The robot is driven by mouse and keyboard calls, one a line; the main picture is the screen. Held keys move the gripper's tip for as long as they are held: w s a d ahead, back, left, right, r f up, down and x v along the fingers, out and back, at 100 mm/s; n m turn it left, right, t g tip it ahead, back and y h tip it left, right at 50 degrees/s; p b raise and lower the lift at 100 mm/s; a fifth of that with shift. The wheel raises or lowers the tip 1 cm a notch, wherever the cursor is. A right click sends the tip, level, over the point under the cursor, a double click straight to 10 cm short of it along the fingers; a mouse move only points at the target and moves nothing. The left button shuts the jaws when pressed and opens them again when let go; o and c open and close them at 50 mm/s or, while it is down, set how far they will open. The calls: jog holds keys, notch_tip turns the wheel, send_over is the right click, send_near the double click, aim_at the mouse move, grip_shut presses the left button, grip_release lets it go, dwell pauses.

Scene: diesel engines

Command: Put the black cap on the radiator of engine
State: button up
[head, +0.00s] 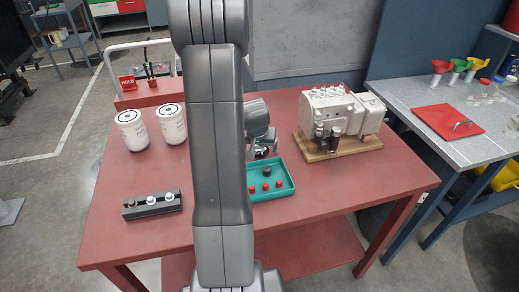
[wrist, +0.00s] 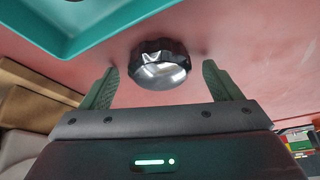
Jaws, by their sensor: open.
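A black cap (wrist: 160,65) with a ribbed rim and a shiny face shows in the wrist view, between the tips of my open gripper (wrist: 160,83). The green fingers stand apart on either side of it, with gaps. It appears against the red table, outside the teal tray; whether it rests there is unclear. In the head view my gripper (head: 263,152) is just behind the tray, partly hidden by my arm. The grey engine (head: 328,108) stands on a wooden base at the right rear of the table. I cannot tell its radiator opening clearly.
The teal tray (head: 286,189) holds several small red pieces and a dark round piece (head: 267,171). Two white filters (head: 132,131) stand at left, with a black rack (head: 152,204) in front. The table's right front (head: 370,185) is clear.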

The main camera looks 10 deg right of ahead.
jog(key=c, duration=1.2)
